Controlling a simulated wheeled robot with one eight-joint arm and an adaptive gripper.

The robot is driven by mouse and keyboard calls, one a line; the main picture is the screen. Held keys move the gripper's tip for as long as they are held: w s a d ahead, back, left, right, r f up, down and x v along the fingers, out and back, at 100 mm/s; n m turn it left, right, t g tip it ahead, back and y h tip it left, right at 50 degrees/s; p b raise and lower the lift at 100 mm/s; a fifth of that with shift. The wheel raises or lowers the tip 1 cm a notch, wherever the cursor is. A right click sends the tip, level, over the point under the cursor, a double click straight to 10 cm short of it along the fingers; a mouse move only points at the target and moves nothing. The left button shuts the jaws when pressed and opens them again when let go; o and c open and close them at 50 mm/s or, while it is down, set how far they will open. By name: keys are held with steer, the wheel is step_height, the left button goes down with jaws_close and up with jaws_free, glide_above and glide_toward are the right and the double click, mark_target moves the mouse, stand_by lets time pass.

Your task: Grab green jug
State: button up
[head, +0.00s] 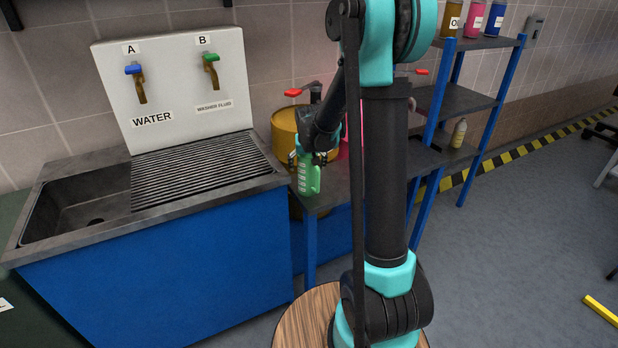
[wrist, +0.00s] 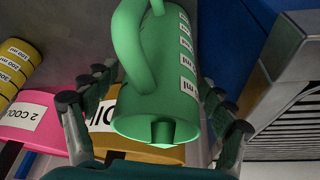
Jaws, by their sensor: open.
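The green jug (head: 308,178) stands on the low grey shelf just right of the sink unit, its handle on the right side in the head view. In the wrist view the green jug (wrist: 160,85) fills the middle, with its handle at upper left and measuring labels along its right side. My gripper (head: 312,157) is at the top of the jug in the head view. In the wrist view my gripper (wrist: 155,115) is open, with one finger to each side of the jug's rim. A gap shows on both sides.
A yellow drum (head: 285,128) and a pink container (wrist: 52,125) stand close behind the jug. The sink (head: 150,215) with drain grooves lies left. A blue-legged rack (head: 462,100) holds bottles at right. Open floor lies at lower right.

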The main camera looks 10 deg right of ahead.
steer(key=shift+f, duration=0.25)
steer(key=shift+c, duration=0.2)
steer(key=c, duration=1.3)
steer(key=shift+o, duration=0.2)
steer(key=shift+r, duration=0.15)
